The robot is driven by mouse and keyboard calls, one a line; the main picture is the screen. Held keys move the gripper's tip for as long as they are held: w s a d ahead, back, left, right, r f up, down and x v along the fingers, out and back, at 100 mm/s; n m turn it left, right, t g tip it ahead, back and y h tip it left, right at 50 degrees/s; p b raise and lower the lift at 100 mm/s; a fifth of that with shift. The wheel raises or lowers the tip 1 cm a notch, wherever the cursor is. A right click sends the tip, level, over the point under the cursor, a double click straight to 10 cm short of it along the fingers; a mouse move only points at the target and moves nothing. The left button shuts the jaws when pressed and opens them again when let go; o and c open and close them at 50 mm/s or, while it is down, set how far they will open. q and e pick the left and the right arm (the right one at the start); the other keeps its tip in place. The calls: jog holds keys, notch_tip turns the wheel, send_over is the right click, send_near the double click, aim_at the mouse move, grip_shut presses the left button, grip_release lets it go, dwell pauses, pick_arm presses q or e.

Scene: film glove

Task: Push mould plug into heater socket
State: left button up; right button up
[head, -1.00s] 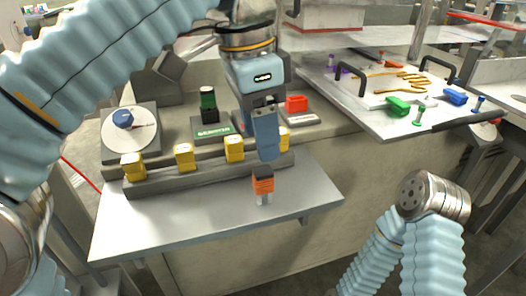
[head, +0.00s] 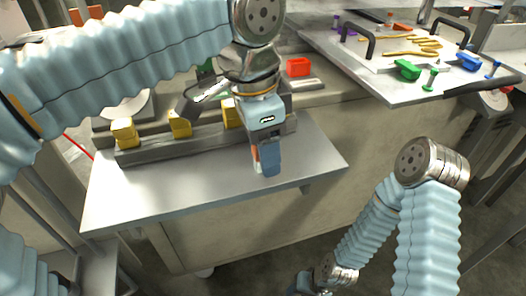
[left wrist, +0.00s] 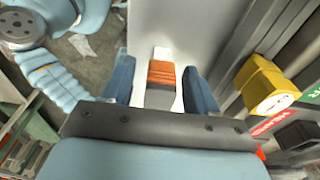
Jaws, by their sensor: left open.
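The mould plug (left wrist: 161,74), orange with a dark rear part and a pale prong, is on the grey shelf. My left gripper (left wrist: 160,88) is open, with one finger on each side of the plug; I see gaps beside it. In the head view the left gripper (head: 265,158) hangs low over the shelf and hides most of the plug, leaving an orange sliver (head: 255,154). A dark block (left wrist: 297,135) by a red label shows in the left wrist view; I cannot tell whether it is the heater socket. My right gripper is at the bottom edge, fingertips unseen.
A dark rail with several yellow blocks (head: 180,123) runs behind the grey shelf (head: 200,190). A red block (head: 299,67) stands behind my left gripper. A tray (head: 385,85) with coloured pieces lies at the back right. The shelf's front is clear.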

pick_arm(q)
jog(key=shift+d+f, duration=0.1)
jog(key=shift+f, duration=0.5)
